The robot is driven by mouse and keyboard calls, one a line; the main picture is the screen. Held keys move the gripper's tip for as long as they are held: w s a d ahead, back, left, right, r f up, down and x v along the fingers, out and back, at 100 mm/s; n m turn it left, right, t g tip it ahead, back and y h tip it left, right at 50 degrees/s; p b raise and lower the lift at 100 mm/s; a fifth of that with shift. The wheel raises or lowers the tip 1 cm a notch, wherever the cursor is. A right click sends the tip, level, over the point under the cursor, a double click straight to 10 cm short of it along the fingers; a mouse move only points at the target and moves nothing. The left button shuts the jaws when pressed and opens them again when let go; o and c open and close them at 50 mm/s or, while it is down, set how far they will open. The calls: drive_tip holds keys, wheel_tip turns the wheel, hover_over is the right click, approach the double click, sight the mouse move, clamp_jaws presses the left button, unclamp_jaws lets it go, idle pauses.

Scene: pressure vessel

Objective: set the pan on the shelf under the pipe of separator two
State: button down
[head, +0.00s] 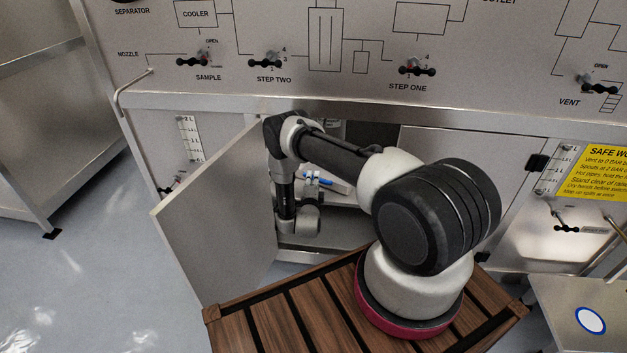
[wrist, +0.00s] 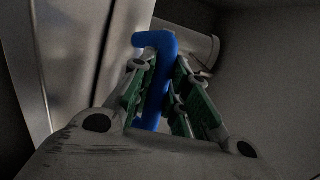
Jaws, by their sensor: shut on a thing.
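In the wrist view my gripper (wrist: 160,95) is shut on a blue bent bar (wrist: 155,42), which stands up between the green finger pads and hooks over at its top. I cannot tell whether it is the pan's handle; no pan body shows clearly. A grey rounded thing (wrist: 190,46) lies behind the bar. In the head view my arm reaches into the open cabinet under the panel, and my fingers are hidden. Blue and white things (head: 325,182) show inside, beside my arm. I cannot make out which shelf belongs to separator two.
The cabinet door (head: 220,220) stands open left of my arm. The closed front (head: 455,155) is to its right. The panel (head: 330,75) with several valve handles is above. A metal stand (head: 560,315) with a blue-ringed white disc is at lower right. Floor is clear at left.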

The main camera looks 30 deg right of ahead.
drive_tip(key=c, duration=1.4)
unclamp_jaws()
drive_tip(key=shift+s, duration=0.1)
drive_tip(key=v, duration=1.2)
